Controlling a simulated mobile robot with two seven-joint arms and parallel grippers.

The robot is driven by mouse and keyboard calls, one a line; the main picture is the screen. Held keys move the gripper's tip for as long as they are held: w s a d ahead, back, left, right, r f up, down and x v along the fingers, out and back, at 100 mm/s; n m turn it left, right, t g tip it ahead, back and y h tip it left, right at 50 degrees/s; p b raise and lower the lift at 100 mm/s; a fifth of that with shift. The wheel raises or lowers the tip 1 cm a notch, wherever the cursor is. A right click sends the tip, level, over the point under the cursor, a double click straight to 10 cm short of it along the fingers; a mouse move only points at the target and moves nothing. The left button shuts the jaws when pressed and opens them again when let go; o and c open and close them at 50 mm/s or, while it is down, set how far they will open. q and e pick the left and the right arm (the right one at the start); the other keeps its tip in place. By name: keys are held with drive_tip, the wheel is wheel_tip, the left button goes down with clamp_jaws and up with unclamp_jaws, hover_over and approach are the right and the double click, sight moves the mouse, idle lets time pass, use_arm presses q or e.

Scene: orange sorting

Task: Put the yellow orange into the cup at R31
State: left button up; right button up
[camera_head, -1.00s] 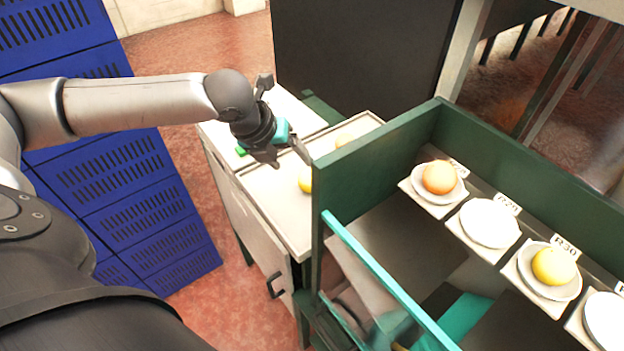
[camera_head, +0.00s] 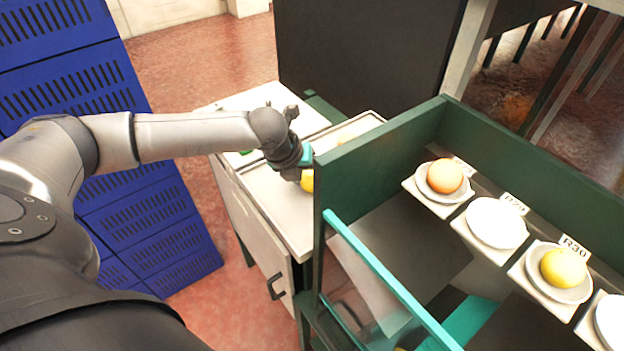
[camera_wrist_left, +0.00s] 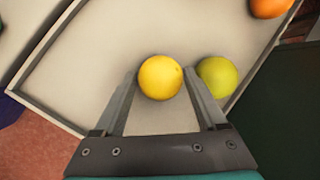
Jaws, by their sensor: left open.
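A yellow orange (camera_wrist_left: 160,77) lies on the white tray between the tips of my open left gripper (camera_wrist_left: 158,84) in the left wrist view. In the head view, part of the yellow orange (camera_head: 307,181) shows beside my left gripper (camera_head: 298,176), whose fingers are mostly hidden. A greenish-yellow fruit (camera_wrist_left: 217,76) lies just right of the right finger in the wrist view. The cup at the lower right edge (camera_head: 609,322) is cut off and its label cannot be read. My right gripper is not in view.
The tray (camera_head: 290,225) has a raised rim. An orange fruit (camera_wrist_left: 270,6) lies at its far corner. A green panel (camera_head: 375,160) stands between the tray and the row of cups. The R30 cup (camera_head: 538,284) holds a yellow fruit; the cup left of it (camera_head: 496,222) is empty.

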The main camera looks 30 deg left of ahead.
use_arm(q)
drive_tip(key=shift+r, duration=0.1)
clamp_jaws()
idle(0.4)
